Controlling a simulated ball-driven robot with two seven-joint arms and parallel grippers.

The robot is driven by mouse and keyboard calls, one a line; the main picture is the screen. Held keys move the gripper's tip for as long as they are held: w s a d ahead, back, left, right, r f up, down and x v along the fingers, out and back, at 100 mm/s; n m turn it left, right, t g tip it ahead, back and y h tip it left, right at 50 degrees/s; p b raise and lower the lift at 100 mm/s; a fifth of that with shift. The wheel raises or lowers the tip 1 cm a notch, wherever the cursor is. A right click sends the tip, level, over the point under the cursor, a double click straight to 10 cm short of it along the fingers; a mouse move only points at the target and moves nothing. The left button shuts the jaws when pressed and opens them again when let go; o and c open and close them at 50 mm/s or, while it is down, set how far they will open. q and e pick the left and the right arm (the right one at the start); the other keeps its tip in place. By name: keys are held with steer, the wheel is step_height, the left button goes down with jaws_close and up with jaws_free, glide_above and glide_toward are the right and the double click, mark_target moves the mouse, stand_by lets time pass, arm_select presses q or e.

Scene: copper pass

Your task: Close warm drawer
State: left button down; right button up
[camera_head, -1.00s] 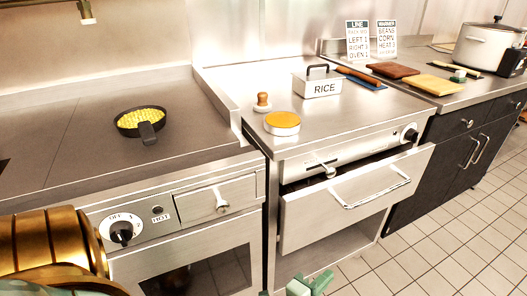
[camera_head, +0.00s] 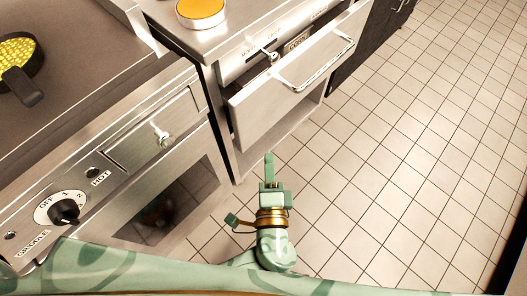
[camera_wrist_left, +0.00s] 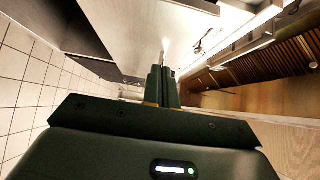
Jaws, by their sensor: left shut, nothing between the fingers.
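The warm drawer (camera_head: 300,82) is a steel drawer with a bar handle (camera_head: 318,68), under the counter at the upper middle of the head view. It stands pulled out, with a dark gap above its front. My left gripper (camera_head: 269,162) is shut and empty, pointing up the picture. In the head view it appears below the drawer front, with floor and the open bay behind it. It looks apart from the drawer. Its closed fingers (camera_wrist_left: 162,88) also show in the left wrist view, near a pale metal panel that may be the drawer front. My right gripper is not in view.
An oven unit with a dial (camera_head: 64,211) and a small knobbed drawer (camera_head: 160,138) stands at left. A black pan of yellow food (camera_head: 18,62) and an orange-topped round tin (camera_head: 201,12) sit on the counters. The tiled floor (camera_head: 410,150) at right is clear.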

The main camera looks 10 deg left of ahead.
arm_select(q)
steer(key=b, duration=0.2)
glide_toward(255, 112)
steer(key=w+d, duration=0.3)
steer(key=w+a, duration=0.2)
steer(key=a, duration=0.1)
steer(key=shift+w+f, duration=0.1)
steer(key=shift+w, duration=0.15)
steer(key=shift+w+a, duration=0.25)
steer(key=shift+a, duration=0.1)
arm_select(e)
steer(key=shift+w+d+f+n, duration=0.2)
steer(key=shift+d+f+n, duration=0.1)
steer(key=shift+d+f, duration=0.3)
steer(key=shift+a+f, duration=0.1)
arm_select(q)
steer(key=shift+a, duration=0.1)
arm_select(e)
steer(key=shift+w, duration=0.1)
